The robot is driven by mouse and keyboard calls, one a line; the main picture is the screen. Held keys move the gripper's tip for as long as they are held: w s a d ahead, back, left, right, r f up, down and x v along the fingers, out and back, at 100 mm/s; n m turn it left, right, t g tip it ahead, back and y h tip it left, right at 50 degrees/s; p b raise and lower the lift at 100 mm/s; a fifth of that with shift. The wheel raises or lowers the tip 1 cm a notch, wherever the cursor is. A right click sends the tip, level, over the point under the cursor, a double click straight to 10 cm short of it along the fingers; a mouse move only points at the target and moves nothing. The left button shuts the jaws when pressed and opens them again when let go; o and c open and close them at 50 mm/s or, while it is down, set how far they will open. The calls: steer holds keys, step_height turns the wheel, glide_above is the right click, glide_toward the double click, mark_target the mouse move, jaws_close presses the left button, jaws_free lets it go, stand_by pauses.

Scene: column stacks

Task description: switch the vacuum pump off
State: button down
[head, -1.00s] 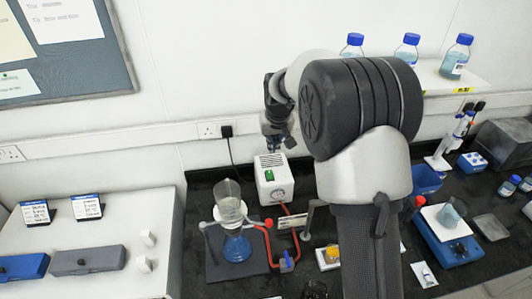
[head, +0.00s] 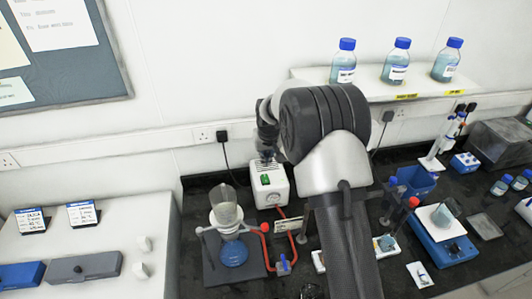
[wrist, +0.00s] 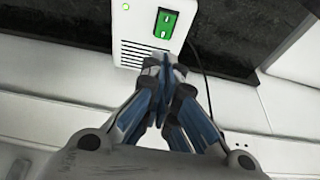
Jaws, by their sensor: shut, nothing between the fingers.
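The vacuum pump (head: 280,193) is a white box with a round gauge on its front, standing on the black bench behind the filter flask. A green switch (head: 265,180) sits on its top. In the wrist view the white pump casing (wrist: 128,22) shows vent slots, with the green rocker switch (wrist: 165,23) near its edge. I cannot tell which way the rocker is tipped. My gripper (wrist: 164,62) is shut and empty, its tips just below the switch in the wrist view. In the head view my gripper (head: 266,157) is over the pump's back edge, partly hidden by my arm.
A filter flask (head: 233,252) with a glass funnel stands in front of the pump, joined by red tubing (head: 267,250). A black cable (head: 226,160) runs from a wall socket behind. A shelf with blue-capped bottles (head: 396,65) is at the upper right.

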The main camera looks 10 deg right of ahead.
mark_target(264, 175)
steer(key=x, duration=0.8)
steer(key=shift+s+f, duration=0.2)
steer(key=shift+s, duration=0.1)
steer(key=shift+w+f+b, duration=0.15)
steer(key=shift+f+b, duration=0.4)
steer(key=shift+b, duration=0.2)
steer(key=shift+r, duration=0.1)
steer(key=shift+s+r, duration=0.15)
steer(key=shift+s, duration=0.7)
steer(key=shift+w, duration=0.1)
